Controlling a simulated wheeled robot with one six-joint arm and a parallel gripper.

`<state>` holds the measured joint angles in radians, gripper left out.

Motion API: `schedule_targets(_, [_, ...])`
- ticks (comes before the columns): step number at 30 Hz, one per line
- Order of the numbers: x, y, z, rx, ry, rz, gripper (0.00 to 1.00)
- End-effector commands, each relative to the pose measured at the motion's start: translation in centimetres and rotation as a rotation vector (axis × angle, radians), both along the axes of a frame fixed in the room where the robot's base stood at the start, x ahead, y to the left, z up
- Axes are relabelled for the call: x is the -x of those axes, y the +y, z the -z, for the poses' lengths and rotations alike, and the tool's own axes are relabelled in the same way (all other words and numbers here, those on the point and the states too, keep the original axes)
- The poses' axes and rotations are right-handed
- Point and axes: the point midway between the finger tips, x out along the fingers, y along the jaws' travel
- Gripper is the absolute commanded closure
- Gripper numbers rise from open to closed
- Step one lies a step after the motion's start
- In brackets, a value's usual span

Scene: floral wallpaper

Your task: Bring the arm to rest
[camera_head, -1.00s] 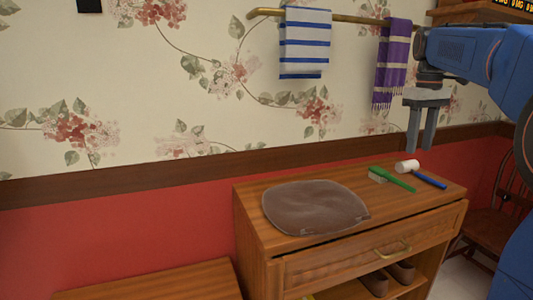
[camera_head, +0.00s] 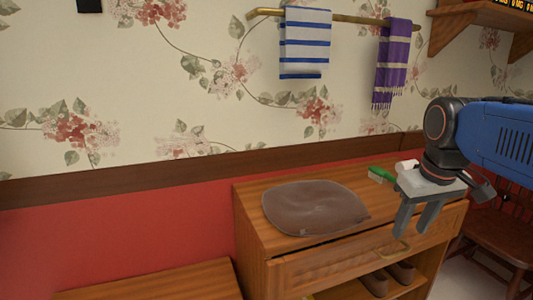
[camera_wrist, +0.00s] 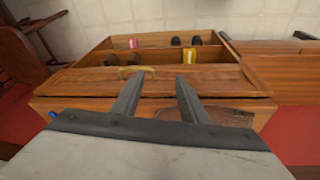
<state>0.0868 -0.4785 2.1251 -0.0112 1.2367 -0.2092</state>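My gripper (camera_head: 413,220) is on my blue arm at the right in the head view, in front of the right end of the wooden cabinet (camera_head: 250,222). Its two grey fingers point down and stand apart with nothing between them. In the wrist view the open gripper (camera_wrist: 160,88) shows above the cabinet's drawer front (camera_wrist: 90,82), both fingers bare.
A brown flat cushion-like mat (camera_head: 315,207) lies on the cabinet top. A green brush (camera_head: 381,174) and a white roller-like head (camera_head: 405,166) lie behind my gripper. Shoes (camera_head: 402,271) sit in the cabinet's lower shelf. A wooden chair (camera_head: 497,232) stands at the right.

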Motion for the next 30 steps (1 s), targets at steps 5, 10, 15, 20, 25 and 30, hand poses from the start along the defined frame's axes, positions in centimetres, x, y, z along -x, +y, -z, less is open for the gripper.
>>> schedule_targets(5, [4.7,1.6,4.8,-0.021,-0.064,0.038,0.60])
schedule_targets(10, [8.2,2.5,9.3,-0.047,-0.115,0.075,0.60])
schedule_targets(15, [10.3,3.0,12.3,-0.065,-0.148,0.100,0.60])
schedule_targets(20, [10.9,3.2,13.2,-0.072,-0.160,0.108,0.60])
schedule_targets(25, [10.9,3.2,13.2,-0.072,-0.160,0.109,0.60])
schedule_targets(30, [10.9,3.2,13.2,-0.072,-0.160,0.108,0.60])
